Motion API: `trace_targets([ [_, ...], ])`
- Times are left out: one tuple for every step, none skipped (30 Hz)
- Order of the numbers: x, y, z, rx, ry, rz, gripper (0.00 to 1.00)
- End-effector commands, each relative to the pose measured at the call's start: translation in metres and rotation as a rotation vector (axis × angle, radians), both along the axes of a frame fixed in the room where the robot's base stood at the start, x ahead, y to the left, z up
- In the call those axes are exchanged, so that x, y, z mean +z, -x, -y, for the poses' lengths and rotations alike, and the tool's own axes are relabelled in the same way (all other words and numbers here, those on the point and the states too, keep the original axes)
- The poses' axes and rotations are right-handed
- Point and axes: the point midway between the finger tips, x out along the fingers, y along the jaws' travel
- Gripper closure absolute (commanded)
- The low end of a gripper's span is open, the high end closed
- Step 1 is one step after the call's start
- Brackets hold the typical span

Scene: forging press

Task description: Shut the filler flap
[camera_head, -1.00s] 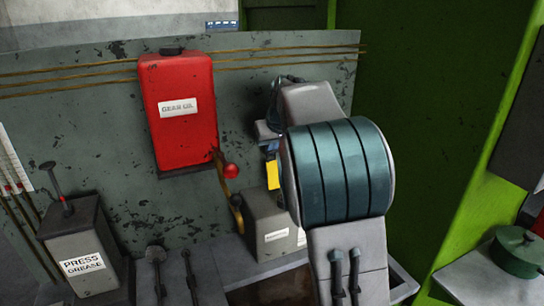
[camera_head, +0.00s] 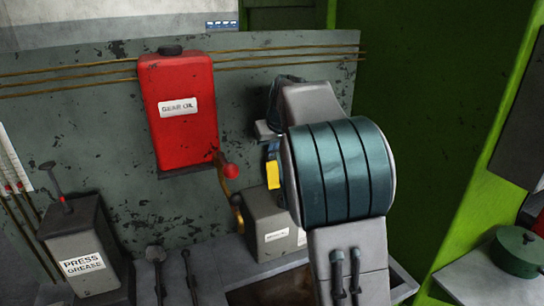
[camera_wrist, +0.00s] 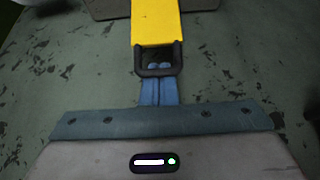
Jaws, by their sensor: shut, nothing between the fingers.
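A yellow flap (camera_head: 273,175) stands raised above a grey box (camera_head: 273,225) with a white label, behind my arm. In the wrist view the yellow flap (camera_wrist: 156,22) ends in a black loop-shaped edge (camera_wrist: 140,60). My gripper (camera_wrist: 158,70) is shut and empty. Its blue fingers point at the flap, with their tips at the black loop. I cannot tell whether they touch it. In the head view my wrist hides most of the gripper, and my arm covers the right side of the box.
A red gear oil tank (camera_head: 182,115) hangs on the grey wall panel left of my gripper, with a red-knobbed lever (camera_head: 230,171) below it. A press grease box (camera_head: 82,250) stands at lower left. A green pot (camera_head: 517,252) sits at right.

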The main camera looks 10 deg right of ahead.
Motion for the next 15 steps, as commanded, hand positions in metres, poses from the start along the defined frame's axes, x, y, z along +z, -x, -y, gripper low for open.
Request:
trace_targets([
  [-0.001, 0.002, 0.000, 0.000, 0.000, 0.000, 1.00],
  [-0.001, 0.003, 0.001, 0.000, 0.000, 0.000, 1.00],
  [-0.002, 0.005, 0.001, 0.000, 0.000, 0.000, 1.00],
  [-0.002, 0.007, 0.001, 0.000, 0.000, 0.000, 1.00],
  [-0.001, 0.008, 0.002, 0.000, 0.000, 0.001, 1.00],
  [-0.001, 0.010, 0.002, 0.000, 0.000, 0.001, 1.00],
  [-0.002, 0.011, 0.002, 0.000, 0.000, 0.001, 1.00],
  [-0.002, 0.013, 0.002, 0.000, -0.001, 0.001, 1.00],
  [-0.002, 0.015, 0.003, 0.000, -0.001, 0.000, 1.00],
  [-0.002, 0.017, 0.003, 0.000, -0.001, 0.000, 1.00],
  [-0.002, 0.018, 0.003, 0.000, -0.002, 0.001, 1.00],
  [-0.002, 0.020, 0.004, 0.000, -0.002, 0.001, 1.00],
  [-0.002, 0.022, 0.004, 0.000, -0.001, 0.001, 1.00],
  [-0.002, 0.023, 0.004, 0.000, -0.001, 0.000, 1.00],
  [-0.003, 0.025, 0.005, 0.000, 0.000, 0.000, 1.00],
])
